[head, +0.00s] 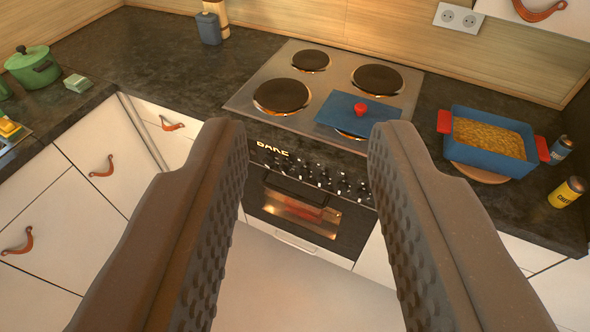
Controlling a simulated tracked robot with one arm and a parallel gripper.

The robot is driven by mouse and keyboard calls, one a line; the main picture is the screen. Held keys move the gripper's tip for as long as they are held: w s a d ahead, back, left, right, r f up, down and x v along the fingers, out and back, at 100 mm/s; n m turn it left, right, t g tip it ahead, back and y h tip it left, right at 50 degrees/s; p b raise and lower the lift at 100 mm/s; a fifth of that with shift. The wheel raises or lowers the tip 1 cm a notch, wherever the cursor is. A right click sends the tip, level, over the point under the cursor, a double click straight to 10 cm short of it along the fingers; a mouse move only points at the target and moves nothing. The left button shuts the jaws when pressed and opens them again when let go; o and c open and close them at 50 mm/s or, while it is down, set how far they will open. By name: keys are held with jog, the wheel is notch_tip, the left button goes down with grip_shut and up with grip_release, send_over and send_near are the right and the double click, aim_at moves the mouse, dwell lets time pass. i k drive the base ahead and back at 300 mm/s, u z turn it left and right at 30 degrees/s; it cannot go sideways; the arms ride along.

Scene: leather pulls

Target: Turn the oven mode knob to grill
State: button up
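The oven (304,212) is built into the counter front, with a dark glass door and a warm glow inside. A row of several small knobs (325,178) runs along its dark control panel, right of white lettering. Which one is the mode knob, and where each points, is too small to tell. My gripper (307,135) is open and empty. Its two ridged fingers stand wide apart to either side of the oven, apart from the knobs. The right finger may hide the right end of the panel.
Above the oven is a hob (310,88) with several plates and a blue lid (355,112) on it. A blue dish (490,140) of food stands right, beside two small cans. A green pot (33,67) stands far left. Floor before the oven is clear.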

aim_at(267, 160)
jog(key=z, duration=0.15)
jog(key=i, duration=1)
